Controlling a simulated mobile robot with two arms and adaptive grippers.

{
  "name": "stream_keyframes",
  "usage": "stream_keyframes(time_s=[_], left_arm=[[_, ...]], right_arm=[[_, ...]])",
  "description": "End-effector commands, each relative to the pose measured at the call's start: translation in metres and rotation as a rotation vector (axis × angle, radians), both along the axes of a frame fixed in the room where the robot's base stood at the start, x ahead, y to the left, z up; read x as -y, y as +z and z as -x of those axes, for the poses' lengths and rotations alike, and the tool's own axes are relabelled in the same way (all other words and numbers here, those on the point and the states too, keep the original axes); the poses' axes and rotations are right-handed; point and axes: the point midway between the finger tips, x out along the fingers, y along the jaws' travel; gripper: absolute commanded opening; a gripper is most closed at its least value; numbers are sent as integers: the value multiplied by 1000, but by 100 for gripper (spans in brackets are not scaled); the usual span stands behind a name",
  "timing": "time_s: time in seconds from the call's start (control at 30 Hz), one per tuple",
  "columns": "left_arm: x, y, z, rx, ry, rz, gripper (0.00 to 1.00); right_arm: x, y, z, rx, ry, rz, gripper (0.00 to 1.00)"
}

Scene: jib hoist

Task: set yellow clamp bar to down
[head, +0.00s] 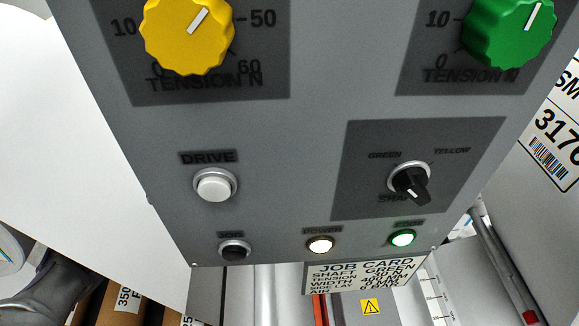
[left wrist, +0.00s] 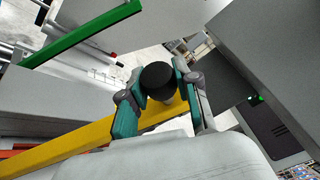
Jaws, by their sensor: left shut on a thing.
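The yellow clamp bar (left wrist: 85,140) shows in the left wrist view, running slantwise from the lower left up to the middle. A round black knob (left wrist: 157,80) sits at its upper right end on a short pale stem. My left gripper (left wrist: 158,72) has its two teal and grey fingers on either side of the knob, shut on it. The bar's far end is cut off at the left picture edge. The head view does not show the bar, and my right gripper is in neither view.
A green bar (left wrist: 80,32) slants across the upper left of the left wrist view. The head view is mostly a grey control panel (head: 300,100) with a yellow dial (head: 187,35), a green dial (head: 508,30), a black selector (head: 410,184) and a white drive button (head: 215,184). A job card (head: 368,274) hangs below.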

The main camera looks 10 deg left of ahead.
Motion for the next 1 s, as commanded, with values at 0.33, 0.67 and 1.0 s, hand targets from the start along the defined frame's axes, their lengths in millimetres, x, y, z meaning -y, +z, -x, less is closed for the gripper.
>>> stream_keyframes(time_s=[0.33,0.67,1.0], left_arm=[[11,-31,60,146,-2,-31,0],[27,-90,140,370,-3,-74,0],[37,-139,190,546,-1,-107,0]], right_arm=[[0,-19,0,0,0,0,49],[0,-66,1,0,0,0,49],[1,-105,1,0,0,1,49]])
